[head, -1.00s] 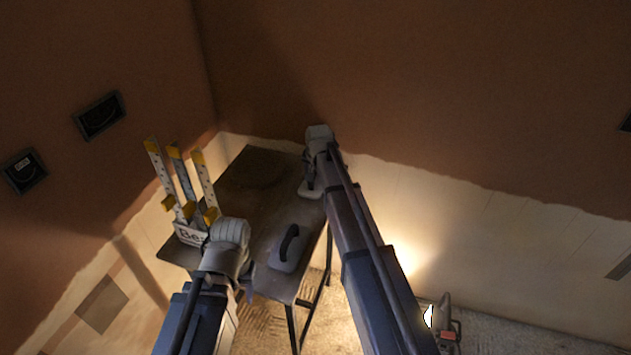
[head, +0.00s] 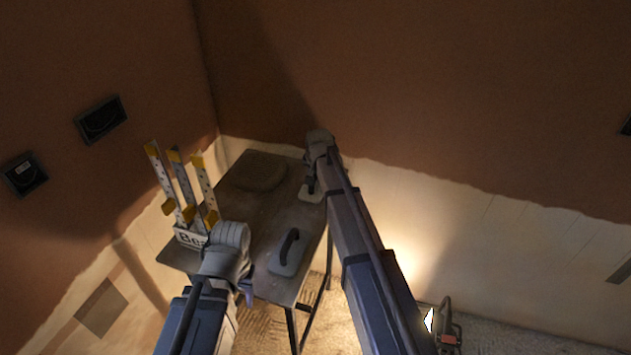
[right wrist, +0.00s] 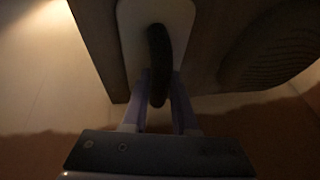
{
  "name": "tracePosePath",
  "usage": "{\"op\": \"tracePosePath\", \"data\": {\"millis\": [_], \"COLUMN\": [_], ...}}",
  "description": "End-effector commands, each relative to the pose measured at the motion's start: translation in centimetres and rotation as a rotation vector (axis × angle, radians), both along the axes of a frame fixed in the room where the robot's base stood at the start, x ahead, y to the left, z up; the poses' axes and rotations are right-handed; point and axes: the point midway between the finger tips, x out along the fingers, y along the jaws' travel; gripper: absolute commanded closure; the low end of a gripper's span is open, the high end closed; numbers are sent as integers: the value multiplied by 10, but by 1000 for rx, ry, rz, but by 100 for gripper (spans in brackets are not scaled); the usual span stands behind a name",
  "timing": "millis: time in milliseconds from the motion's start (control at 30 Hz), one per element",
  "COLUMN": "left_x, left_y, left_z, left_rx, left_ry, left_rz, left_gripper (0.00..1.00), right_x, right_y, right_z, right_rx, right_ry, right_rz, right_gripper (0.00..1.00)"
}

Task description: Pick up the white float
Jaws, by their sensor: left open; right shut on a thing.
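The white float (head: 311,194), a pale plate with a dark handle, is at the right edge of the table, partly hidden by my right arm. In the right wrist view its pale plate (right wrist: 135,35) and dark handle show, with the fingers of my right gripper (right wrist: 158,100) shut on the handle. In the head view my right gripper (head: 311,185) is over the float. I cannot tell whether the plate touches the table. My left gripper (head: 247,288) is open and empty at the near side of the table, mostly hidden by its own wrist.
A grey float (head: 279,264) with a dark handle lies on the dark table (head: 245,200). A white box (head: 187,237) with several yellow-ended upright strips stands at the left edge. A dark rounded thing (head: 262,176) lies at the back. A red-and-dark tool (head: 447,334) is on the floor.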

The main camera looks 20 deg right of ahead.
Motion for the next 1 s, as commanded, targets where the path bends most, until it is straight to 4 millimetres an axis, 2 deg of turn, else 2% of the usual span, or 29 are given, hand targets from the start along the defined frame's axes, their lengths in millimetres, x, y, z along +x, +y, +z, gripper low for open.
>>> {"op": "tracePosePath", "data": {"millis": [267, 467, 800, 1000], "left_x": [0, 0, 0, 0], "left_y": [0, 0, 0, 0], "left_z": [11, 34, 87, 101], "left_rx": [0, 0, 0, 0], "left_ry": [0, 0, 0, 0], "left_rz": [0, 0, 0, 0], "left_gripper": [50, 50, 50, 50], "right_x": [0, 0, 0, 0], "right_y": [0, 0, 0, 0], "right_z": [11, 34, 87, 101], "right_rx": [0, 0, 0, 0], "right_ry": [0, 0, 0, 0], "right_rz": [0, 0, 0, 0], "right_gripper": [100, 100, 100, 100]}}
